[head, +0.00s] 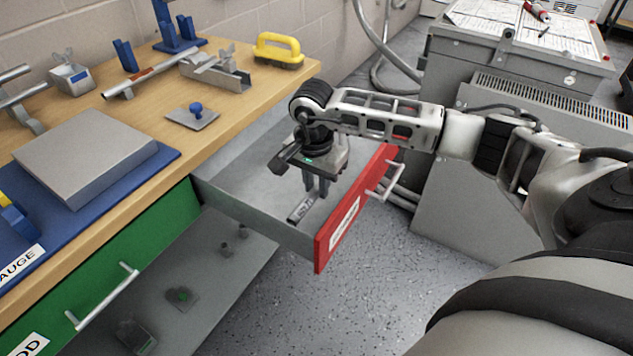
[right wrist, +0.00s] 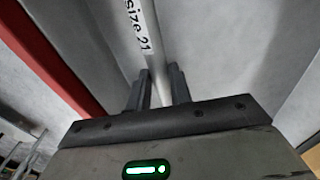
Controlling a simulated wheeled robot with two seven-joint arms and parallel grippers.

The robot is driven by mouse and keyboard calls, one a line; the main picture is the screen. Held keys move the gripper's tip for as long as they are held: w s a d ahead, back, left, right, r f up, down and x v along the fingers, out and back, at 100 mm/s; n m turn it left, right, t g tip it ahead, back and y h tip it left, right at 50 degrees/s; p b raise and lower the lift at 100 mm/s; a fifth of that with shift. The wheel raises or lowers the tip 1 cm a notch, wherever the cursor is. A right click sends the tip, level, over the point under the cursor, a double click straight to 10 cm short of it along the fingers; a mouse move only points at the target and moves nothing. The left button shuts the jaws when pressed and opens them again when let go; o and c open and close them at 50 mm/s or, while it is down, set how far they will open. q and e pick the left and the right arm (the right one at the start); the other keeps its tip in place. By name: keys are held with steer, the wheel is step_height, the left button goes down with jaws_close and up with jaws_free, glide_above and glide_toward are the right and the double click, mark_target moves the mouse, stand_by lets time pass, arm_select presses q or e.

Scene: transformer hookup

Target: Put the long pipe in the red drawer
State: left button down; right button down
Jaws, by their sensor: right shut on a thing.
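The red drawer (head: 327,248) is pulled open under the workbench, with a light grey inside and a white handle. My right gripper (head: 317,190) points down inside the drawer. It is shut on a grey pipe (head: 299,212), which shows as a short labelled piece beside the fingers. In the right wrist view the pipe (right wrist: 145,35) reads "size 21" and runs between the two fingers (right wrist: 157,88). The red drawer front (right wrist: 55,55) lies to the left there. The pipe is low in the drawer; whether it touches the floor I cannot tell. My left gripper is out of view.
The wooden bench (head: 225,95) holds a metal channel (head: 215,72), a yellow handle (head: 278,50), a blue-knobbed plate (head: 193,115) and a grey block (head: 85,155). A green drawer (head: 125,270) is left of the red one. A grey transformer cabinet (head: 470,195) stands at the right.

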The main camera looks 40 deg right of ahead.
steer(key=c, duration=1.2)
jaws_free()
steer(key=r, duration=1)
steer(key=a+r, duration=0.1)
steer(key=r, duration=0.5)
steer(key=shift+s, duration=0.15)
steer(key=shift+f, duration=0.1)
